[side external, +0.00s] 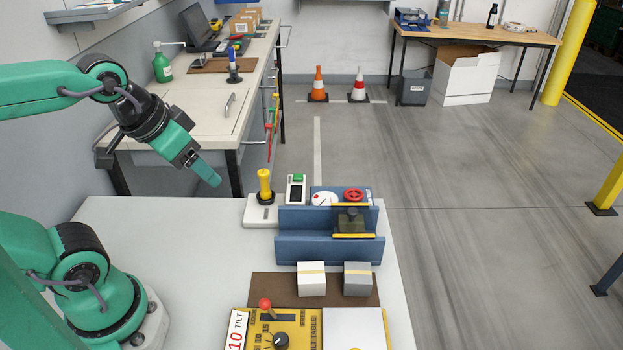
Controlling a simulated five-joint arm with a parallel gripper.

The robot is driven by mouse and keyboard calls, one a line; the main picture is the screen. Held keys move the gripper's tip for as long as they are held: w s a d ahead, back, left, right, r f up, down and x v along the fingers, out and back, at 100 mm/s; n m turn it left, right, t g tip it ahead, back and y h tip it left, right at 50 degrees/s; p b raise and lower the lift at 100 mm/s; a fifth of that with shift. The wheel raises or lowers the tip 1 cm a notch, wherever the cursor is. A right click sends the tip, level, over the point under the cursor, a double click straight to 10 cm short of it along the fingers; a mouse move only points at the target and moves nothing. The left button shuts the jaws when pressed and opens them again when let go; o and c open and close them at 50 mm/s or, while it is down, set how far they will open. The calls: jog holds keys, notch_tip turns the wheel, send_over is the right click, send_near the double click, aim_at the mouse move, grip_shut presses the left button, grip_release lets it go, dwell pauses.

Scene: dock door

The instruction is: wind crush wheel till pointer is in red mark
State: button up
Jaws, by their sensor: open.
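A small red wheel (354,194) sits at the right of a blue unit at the back of the white table. Next to it on the left is a round white dial (325,198) with a small red patch; the pointer's exact position is too small to tell. My gripper (212,178) is open and empty, in the air above the table's back left part. It points down to the right, well to the left of the wheel and apart from everything.
A yellow-handled lever (265,188) and a green-button box (296,188) stand between my gripper and the dial. Blue walls (300,218) with a yellow-edged dark piece rise in front. White (311,280) and grey (357,281) boxes sit nearer. The table's left part (180,240) is clear.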

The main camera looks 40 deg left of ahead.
jog(key=shift+w, duration=0.1)
jog(key=n+g, duration=0.5)
jog(key=g, duration=0.1)
send_over(354, 193)
notch_tip(354, 193, down, 12)
jog(key=shift+r, duration=0.25)
jog(key=shift+f, duration=0.1)
jog(key=shift+f, duration=3.8)
